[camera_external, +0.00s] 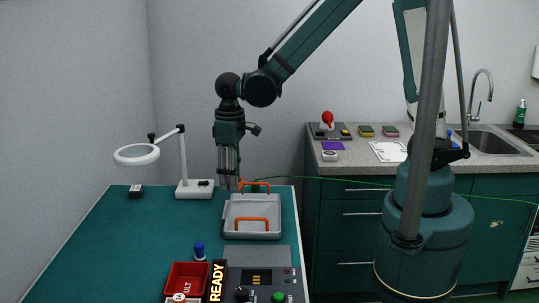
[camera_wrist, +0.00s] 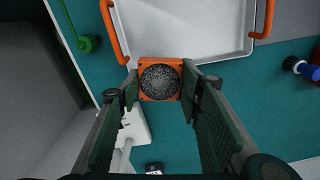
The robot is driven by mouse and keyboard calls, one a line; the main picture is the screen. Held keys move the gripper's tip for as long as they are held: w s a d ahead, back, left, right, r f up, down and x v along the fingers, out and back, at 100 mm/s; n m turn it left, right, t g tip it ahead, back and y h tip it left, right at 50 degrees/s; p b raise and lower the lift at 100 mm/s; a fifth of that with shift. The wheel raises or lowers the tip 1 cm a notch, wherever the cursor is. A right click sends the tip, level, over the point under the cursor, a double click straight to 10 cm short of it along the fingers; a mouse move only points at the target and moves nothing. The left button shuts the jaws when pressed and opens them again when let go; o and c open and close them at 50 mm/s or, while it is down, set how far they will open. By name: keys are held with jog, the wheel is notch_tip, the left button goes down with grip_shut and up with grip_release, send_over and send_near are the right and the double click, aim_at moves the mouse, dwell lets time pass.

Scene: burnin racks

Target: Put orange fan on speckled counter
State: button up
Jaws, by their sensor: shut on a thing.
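The orange fan (camera_wrist: 146,93), a square frame with a round dark speckled centre, is between my fingertips in the wrist view. My gripper (camera_wrist: 160,80) is shut on it, one finger at each side. In the external view my gripper (camera_external: 228,184) points down above the teal table, at the left side of the grey tray (camera_external: 232,212); the fan is hard to make out there beside the tray's orange handle. The speckled counter (camera_external: 350,167) is at the back right, away from my gripper.
On the counter are a red-topped device (camera_external: 327,121), a purple pad (camera_external: 332,146), a small white device (camera_external: 329,156), sponges (camera_external: 366,131), a white sheet (camera_external: 388,151) and a sink (camera_external: 492,143). Bare counter shows at the front. A magnifier lamp (camera_external: 194,190) stands left of my gripper.

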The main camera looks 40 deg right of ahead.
jog(key=w+d+f+m, duration=0.2)
jog(key=w+d+f, duration=0.3)
jog(key=d, duration=0.7)
jog(key=w+d+f+m+b, duration=0.1)
jog(key=w+d+f+m, duration=0.1)
jog(key=w+d+f, duration=0.4)
jog(key=w+d+f+m+b, duration=0.1)
jog(key=w+d+f+m, duration=0.1)
jog(key=w+d+f, duration=0.4)
jog(key=w+d, duration=0.2)
jog(key=d, duration=0.4)
jog(key=w+d, duration=0.3)
jog(key=d, duration=0.3)
jog(key=shift+w+d, duration=0.25)
notch_tip(320, 180, up, 23)
jog(key=s+d+m+p, duration=0.25)
jog(key=s+d, duration=0.25)
jog(key=d, duration=0.6)
jog(key=s+d+m+p, duration=0.1)
jog(key=s+d+p, duration=0.3)
jog(key=d, duration=0.6)
jog(key=s+d+m+p, duration=0.1)
jog(key=s+d+p, duration=0.35)
jog(key=d, duration=0.65)
jog(key=shift+s+a+f+b, duration=0.15)
jog(key=shift+f+b, duration=0.25)
jog(key=shift+f, duration=2.15)
